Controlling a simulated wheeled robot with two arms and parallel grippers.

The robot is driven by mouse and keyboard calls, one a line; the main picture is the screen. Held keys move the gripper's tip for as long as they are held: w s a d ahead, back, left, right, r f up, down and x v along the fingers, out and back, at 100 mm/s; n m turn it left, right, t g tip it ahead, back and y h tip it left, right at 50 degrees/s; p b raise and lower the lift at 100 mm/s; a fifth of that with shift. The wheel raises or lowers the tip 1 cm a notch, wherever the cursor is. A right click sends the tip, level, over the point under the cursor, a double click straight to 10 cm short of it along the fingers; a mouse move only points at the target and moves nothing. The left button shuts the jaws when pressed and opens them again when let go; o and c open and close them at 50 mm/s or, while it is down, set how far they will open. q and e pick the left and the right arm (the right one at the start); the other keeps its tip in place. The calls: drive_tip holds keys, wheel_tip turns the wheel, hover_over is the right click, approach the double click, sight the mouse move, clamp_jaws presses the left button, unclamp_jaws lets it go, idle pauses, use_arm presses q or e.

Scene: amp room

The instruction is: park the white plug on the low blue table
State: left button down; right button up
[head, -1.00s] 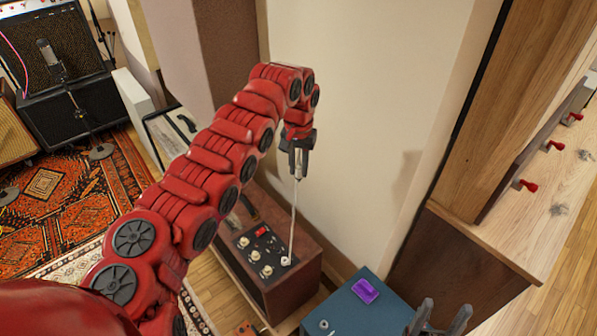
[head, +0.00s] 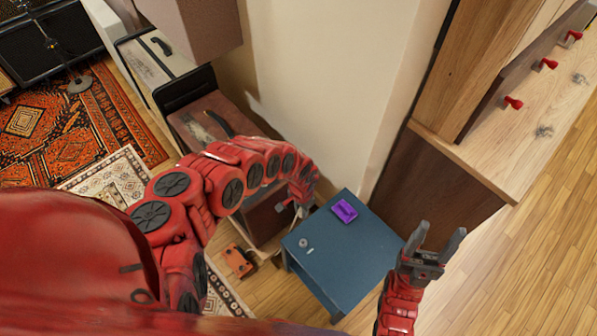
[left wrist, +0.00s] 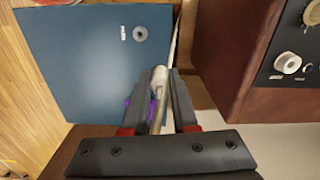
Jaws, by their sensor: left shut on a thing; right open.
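My left gripper (head: 297,207) is low beside the back-left edge of the low blue table (head: 335,268). In the left wrist view its fingers (left wrist: 160,95) are shut on the white plug (left wrist: 159,76), a pale slim cylinder. The blue table (left wrist: 75,70) fills the upper left of that view, beyond the fingers. In the head view the plug cannot be made out at the left gripper. My right gripper (head: 436,245) is open and empty, its fingers pointing up, right of the table.
A purple block (head: 344,210) and a small grey ring (head: 303,242) lie on the blue table; its front is bare. The brown amp (left wrist: 235,60) with knobs stands close by. An orange pedal (head: 238,260) is on the floor. A wooden counter (head: 490,165) stands right.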

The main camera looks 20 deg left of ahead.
use_arm(q)
drive_tip(key=shift+m, duration=0.7)
drive_tip(key=shift+s+d+f+b, duration=0.35)
drive_tip(key=shift+s+f+b, duration=0.45)
drive_tip(key=shift+f, duration=0.65)
drive_tip(key=shift+s+d+f+b, duration=0.4)
drive_tip(key=shift+s+f+b, duration=0.35)
drive_tip(key=shift+f, duration=0.7)
drive_tip(key=shift+s+d+f+b, duration=0.35)
drive_tip(key=shift+s+f+b, duration=0.4)
drive_tip(key=shift+f, duration=0.7)
drive_tip(key=shift+s+f+b, duration=0.1)
drive_tip(key=shift+f+b, duration=1.1)
drive_tip(key=shift+f, duration=0.5)
drive_tip(key=c, duration=0.6)
unclamp_jaws()
drive_tip(key=shift+r, duration=0.1)
wheel_tip(320, 180, up, 17)
drive_tip(key=p, duration=0.7)
drive_tip(key=shift+a+r, duration=0.1)
drive_tip(key=shift+r, duration=0.05)
